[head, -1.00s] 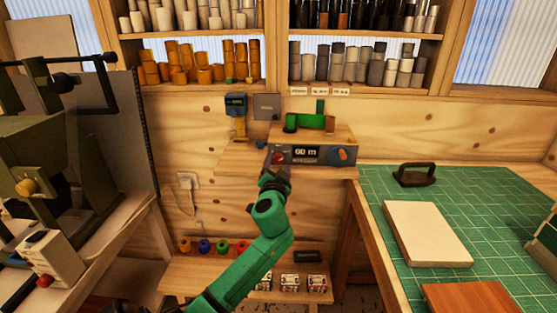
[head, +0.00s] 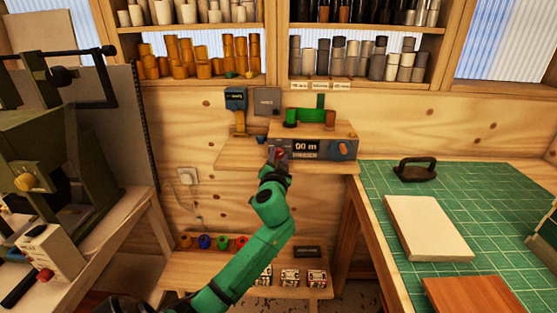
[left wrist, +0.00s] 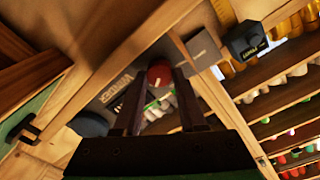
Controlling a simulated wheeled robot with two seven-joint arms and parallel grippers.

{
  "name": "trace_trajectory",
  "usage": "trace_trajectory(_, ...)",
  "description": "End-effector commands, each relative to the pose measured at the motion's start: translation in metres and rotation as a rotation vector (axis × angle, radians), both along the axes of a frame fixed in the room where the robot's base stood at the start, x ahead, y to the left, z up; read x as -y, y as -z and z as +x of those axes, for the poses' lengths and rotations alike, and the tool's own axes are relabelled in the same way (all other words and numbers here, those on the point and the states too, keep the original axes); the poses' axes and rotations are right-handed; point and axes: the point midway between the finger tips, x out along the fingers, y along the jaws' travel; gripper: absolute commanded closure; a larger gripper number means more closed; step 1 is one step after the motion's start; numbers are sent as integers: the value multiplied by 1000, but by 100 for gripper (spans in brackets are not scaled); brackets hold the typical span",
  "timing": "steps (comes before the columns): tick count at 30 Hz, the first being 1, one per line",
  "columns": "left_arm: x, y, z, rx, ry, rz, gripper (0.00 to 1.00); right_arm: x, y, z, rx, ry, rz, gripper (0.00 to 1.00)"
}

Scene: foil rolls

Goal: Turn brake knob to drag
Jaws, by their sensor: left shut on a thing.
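The rewinder unit (head: 325,153) is a grey box on a wooden wall shelf, with a display (head: 305,147) that seems to read 00 m. A red round knob (head: 281,153) is on the left of its front. My left gripper (head: 277,159) is at this knob and partly hides it. In the left wrist view, the red knob (left wrist: 159,73), with a pale line on its face, sits between the tips of the left gripper (left wrist: 156,82), which is shut on it. An orange knob (head: 343,146) is at the unit's right end. My right gripper is not in view.
A green roll holder (head: 310,117) stands above the unit. A blue device (head: 236,101) and a grey plate (head: 267,104) are on the wall. A green cutting mat (head: 380,195) covers the right bench. A lower shelf (head: 205,275) holds coloured rolls.

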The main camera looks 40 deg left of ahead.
Motion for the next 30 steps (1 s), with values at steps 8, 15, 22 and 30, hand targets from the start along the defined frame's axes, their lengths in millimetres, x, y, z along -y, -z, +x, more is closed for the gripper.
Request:
trace_trajectory(8, 0, 7, 0, 115, 0, -153, 100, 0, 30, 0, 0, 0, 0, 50)
trace_trajectory(15, 0, 7, 0, 249, 0, -332, 100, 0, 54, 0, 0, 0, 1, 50)
trace_trajectory(22, 0, 6, 0, 379, 0, -504, 100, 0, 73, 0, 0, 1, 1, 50)
trace_trajectory(30, -1, 4, 0, 502, 1, -665, 100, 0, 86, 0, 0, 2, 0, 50)
